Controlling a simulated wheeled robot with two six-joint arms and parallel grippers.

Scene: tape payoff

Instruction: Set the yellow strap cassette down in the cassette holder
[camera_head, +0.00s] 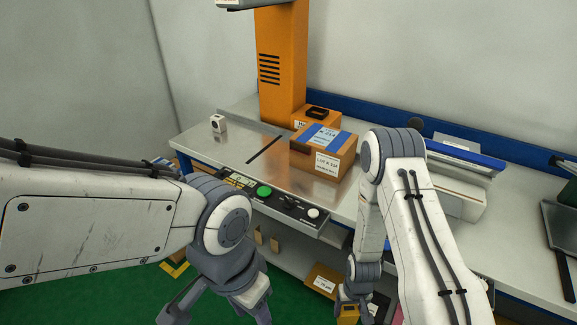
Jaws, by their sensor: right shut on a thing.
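My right gripper (350,301) reaches down in front of the bench, at the lower middle of the head view. It is shut on the yellow strap cassette (348,314), of which only a small yellow part shows at the bottom edge. The rest of the cassette is hidden by the gripper or cut off by the frame. My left gripper (215,312) is at the lower left above the green floor, its fingers spread apart with nothing seen between them. I cannot make out the cassette holder in this view.
A metal-topped bench (210,155) carries a taped cardboard box (322,165), an orange machine column (281,70) and a small white block (218,124). A button panel (285,203) runs along its front. A white device (458,180) stands right. Another box (322,281) lies below.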

